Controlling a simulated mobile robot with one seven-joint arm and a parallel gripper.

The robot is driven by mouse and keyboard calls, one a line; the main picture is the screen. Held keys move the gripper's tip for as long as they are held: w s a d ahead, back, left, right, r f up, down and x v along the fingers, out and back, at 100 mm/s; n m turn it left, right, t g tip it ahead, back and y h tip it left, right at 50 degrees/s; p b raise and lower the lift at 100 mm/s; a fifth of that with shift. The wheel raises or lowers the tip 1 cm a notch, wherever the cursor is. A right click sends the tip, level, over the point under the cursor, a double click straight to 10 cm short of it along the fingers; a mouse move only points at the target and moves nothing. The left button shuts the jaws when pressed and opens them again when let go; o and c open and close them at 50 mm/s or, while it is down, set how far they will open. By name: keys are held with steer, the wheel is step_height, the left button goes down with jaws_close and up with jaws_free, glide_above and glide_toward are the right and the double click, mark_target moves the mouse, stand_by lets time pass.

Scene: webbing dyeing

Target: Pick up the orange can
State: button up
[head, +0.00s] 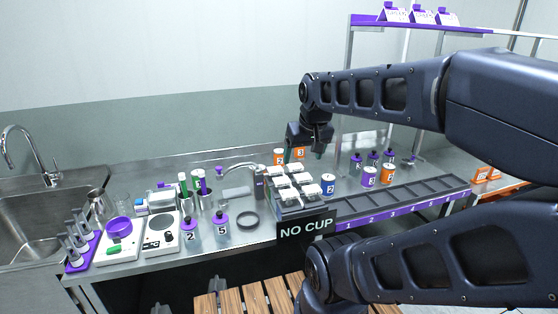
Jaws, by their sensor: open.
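An orange can (388,175) with a white label stands upright on the steel worktop, at the right of a row with a purple can (370,176) and a blue can (328,185). Two more orange containers, one on the left (279,158) and one marked 3 (299,153), stand further back. My gripper (304,155) points down in front of the one marked 3 in the picture, with its fingers apart. It is well to the left of the orange can in the row. I cannot tell its exact height or depth.
A dark slotted tray (400,199) runs along the front edge. Purple-capped bottles (372,158) stand behind the cans. A sink (35,190) is far left.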

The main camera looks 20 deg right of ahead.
steer(key=w+d+r+m, duration=0.2)
steer(key=w+m, duration=0.1)
steer(key=w, duration=1.2)
steer(key=m+g+h, duration=0.2)
steer(key=m+h, duration=0.1)
steer(key=m, duration=0.4)
glide_above(280, 151)
steer(key=s+a, duration=0.3)
step_height(280, 151, down, 22)
steer(key=x, duration=0.6)
steer(key=shift+w+d, duration=0.3)
steer(key=shift+w, duration=0.15)
steer(key=shift+w+x, duration=0.25)
steer(key=shift+x, duration=1)
steer(key=shift+w+x, duration=0.25)
steer(key=shift+x, duration=1)
steer(key=shift+r, duration=0.15)
steer(key=c, duration=1.3)
